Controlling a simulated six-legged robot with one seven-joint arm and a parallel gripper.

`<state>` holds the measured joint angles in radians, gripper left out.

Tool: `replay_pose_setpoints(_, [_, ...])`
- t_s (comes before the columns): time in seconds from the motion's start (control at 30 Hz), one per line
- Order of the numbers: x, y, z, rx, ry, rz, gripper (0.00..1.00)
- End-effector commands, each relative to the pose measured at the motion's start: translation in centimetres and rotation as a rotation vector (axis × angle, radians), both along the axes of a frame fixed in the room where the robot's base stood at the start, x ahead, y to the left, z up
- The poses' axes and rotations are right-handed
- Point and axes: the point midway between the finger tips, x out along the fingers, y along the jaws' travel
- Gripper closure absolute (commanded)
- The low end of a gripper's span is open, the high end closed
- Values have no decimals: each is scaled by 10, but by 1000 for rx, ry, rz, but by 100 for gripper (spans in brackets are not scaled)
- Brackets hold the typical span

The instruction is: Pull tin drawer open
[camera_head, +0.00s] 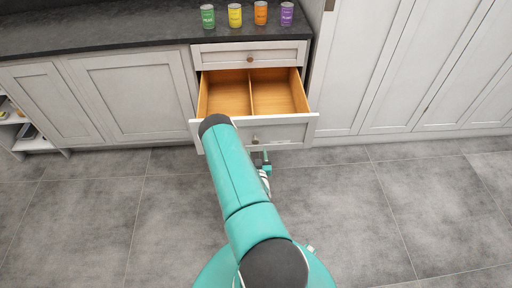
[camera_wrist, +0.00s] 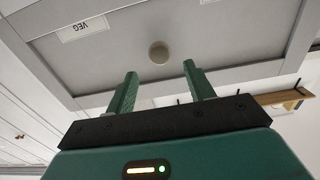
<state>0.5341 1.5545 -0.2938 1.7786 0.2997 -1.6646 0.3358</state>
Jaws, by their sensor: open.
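The tin drawer (camera_head: 285,131) is pulled well out below a shut top drawer, in the head view. Its wooden inside (camera_head: 228,92) is empty, split by a divider (camera_head: 252,97). Its round knob (camera_head: 256,139) is on the white front. In the wrist view a drawer front (camera_wrist: 215,40) with an upside-down VEG label (camera_wrist: 84,28) fills the top, with a round knob (camera_wrist: 158,52). My gripper (camera_wrist: 160,68) is open, its fingers on either side below the knob in the picture and not closed on it. In the head view my gripper (camera_head: 264,163) is just in front of the open drawer, partly hidden by my arm.
Several tins stand on the dark counter (camera_head: 110,28): green (camera_head: 208,16), yellow (camera_head: 235,15), orange (camera_head: 261,13) and purple (camera_head: 287,14). The top drawer (camera_head: 275,54) is shut. Tall cabinet doors (camera_head: 370,60) stand at right. The tiled floor (camera_head: 400,210) is clear.

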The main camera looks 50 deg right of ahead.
Motion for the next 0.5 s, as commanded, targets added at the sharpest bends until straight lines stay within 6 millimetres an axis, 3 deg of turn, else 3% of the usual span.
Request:
replay_pose_setpoints(0.3, [-44, 50, -1, 2, 2, 1, 47])
replay_pose_setpoints(0.5, [-54, 63, 0, 0, -1, 2, 47])
